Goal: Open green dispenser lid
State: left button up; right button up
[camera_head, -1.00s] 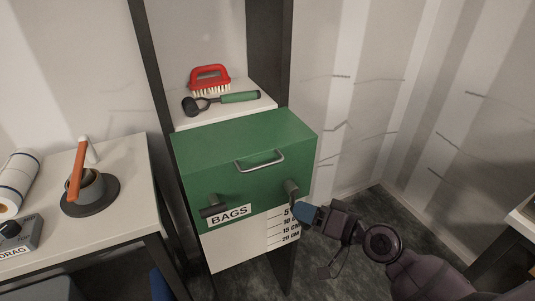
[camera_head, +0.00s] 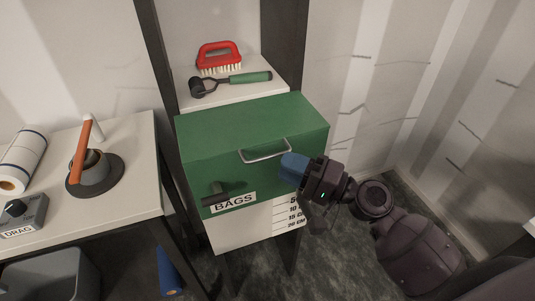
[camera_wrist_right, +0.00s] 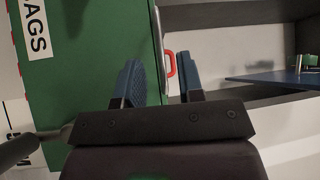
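The green dispenser (camera_head: 240,135) stands in the middle of the head view with its lid shut. A silver bar handle (camera_head: 265,155) is on its upper front and also shows in the right wrist view (camera_wrist_right: 158,28). My right gripper (camera_head: 288,163) is in front of the dispenser, at the right end of the handle. In the right wrist view my gripper's blue fingers (camera_wrist_right: 162,80) are apart, with nothing held. The handle lies ahead of the gap between them; whether they touch it I cannot tell. My left gripper is not in view.
A dark knob (camera_head: 216,192) sticks out at the dispenser's lower left front, above the BAGS label (camera_head: 233,202). A red brush (camera_head: 219,56) and a green-handled roller (camera_head: 232,83) lie on the shelf behind. A table (camera_head: 132,186) stands left. Open floor lies at right.

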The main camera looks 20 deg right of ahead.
aim_at(266, 157)
jog(key=shift+p+x, duration=0.65)
jog(key=shift+x, duration=2.15)
grip_shut()
